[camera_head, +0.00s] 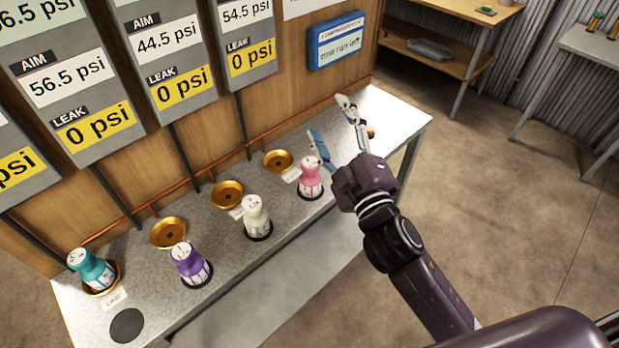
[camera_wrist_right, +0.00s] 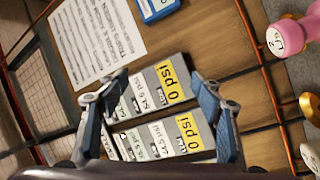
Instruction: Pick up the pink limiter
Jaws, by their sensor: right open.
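The pink limiter (camera_head: 311,176) stands upright on a dark round pad on the grey bench, in front of the far brass cup (camera_head: 277,161). It also shows at the upper right edge of the right wrist view (camera_wrist_right: 290,35), partly cut off. My right gripper (camera_head: 329,118) is open and empty. It is just beyond the limiter and up to its right in the head view, with one blue-padded finger close behind the limiter's top in the picture. In the right wrist view the open fingers (camera_wrist_right: 158,84) point at the wall gauges, apart from the limiter. My left gripper is not in view.
A white limiter (camera_head: 255,217) and a purple limiter (camera_head: 190,264) stand along the bench (camera_head: 245,255). A teal limiter (camera_head: 92,268) sits in a cup at the left. Brass cups (camera_head: 227,194) and copper pipes line the back, below wall gauges (camera_head: 82,95). The bench's right end is mostly clear.

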